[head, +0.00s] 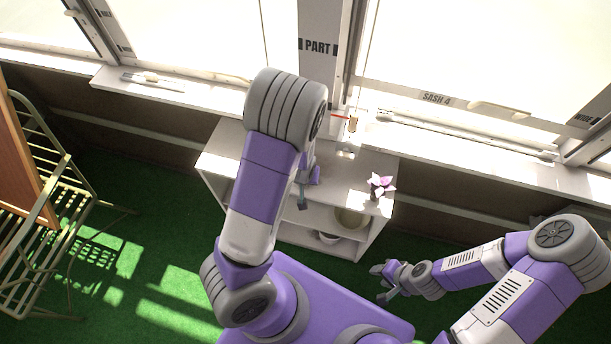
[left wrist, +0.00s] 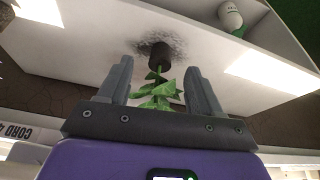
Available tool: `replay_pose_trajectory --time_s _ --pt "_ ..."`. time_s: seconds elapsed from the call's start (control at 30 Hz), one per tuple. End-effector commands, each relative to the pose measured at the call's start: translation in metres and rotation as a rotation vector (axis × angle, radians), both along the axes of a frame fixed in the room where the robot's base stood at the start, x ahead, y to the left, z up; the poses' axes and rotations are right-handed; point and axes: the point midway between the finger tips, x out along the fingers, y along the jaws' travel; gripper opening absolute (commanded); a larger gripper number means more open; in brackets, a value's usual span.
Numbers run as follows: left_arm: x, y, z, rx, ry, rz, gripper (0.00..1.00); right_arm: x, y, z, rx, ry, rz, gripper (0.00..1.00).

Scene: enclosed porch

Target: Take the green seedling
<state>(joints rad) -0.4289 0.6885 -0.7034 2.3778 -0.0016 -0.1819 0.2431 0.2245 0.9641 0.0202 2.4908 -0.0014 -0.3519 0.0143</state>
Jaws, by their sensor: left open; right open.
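The green seedling (left wrist: 158,92) shows in the left wrist view, its leaves between the two fingers of my left gripper (left wrist: 158,70). Its small dark pot (left wrist: 160,56) is beyond the fingertips, against the white top of the cabinet, with a dark speckled patch around it. The fingers are apart, with gaps on both sides of the leaves. In the head view my left arm hides the seedling and most of my left gripper. My right gripper (head: 384,282) is open and empty, low in front of the cabinet's right side.
The white cabinet (head: 375,163) stands below the window sill. A pink and white flower (head: 381,185) stands on its right end. Bowls (head: 348,218) sit on its shelves.

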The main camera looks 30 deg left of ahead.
Motion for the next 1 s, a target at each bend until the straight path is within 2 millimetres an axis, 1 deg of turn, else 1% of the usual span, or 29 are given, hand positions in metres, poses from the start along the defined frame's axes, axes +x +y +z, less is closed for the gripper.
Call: replay_pose_trajectory --time_s 0.03,0.07,0.1,0.17,0.3,0.47,0.63,0.73,0.8,1.0 --pt "0.007 0.003 0.012 0.009 -0.022 0.01 0.65 0.0 0.0 0.002 0.0 0.0 0.0 0.41" --pt "0.009 0.006 0.015 0.014 -0.031 0.018 0.65 0.0 0.0 0.002 0.0 0.0 0.0 0.41" --pt "0.012 0.008 0.018 0.018 -0.039 0.025 0.65 0.0 0.0 0.001 0.0 0.0 0.0 0.41" --pt "0.014 0.011 0.018 0.022 -0.045 0.033 0.65 0.0 0.0 -0.001 0.0 0.0 0.0 0.41" --pt "0.019 0.014 0.003 0.024 -0.045 0.036 0.65 0.0 0.0 -0.008 0.0 0.0 -0.001 0.41" --pt "0.023 0.015 -0.009 0.024 -0.045 0.034 0.65 0.0 0.0 -0.014 0.0 0.0 -0.001 0.41" --pt "0.029 0.015 -0.035 0.024 -0.043 0.034 0.65 0.0 0.0 -0.025 0.0 0.0 -0.001 0.41" --pt "0.034 0.017 -0.047 0.024 -0.044 0.033 0.65 0.0 0.0 -0.03 0.0 0.0 -0.001 0.41" --pt "0.036 0.017 -0.051 0.023 -0.045 0.034 0.65 0.0 0.0 -0.03 0.0 0.0 -0.001 0.41" --pt "0.036 0.017 -0.049 0.022 -0.046 0.033 0.65 0.0 0.0 -0.029 0.0 0.0 0.0 0.41"
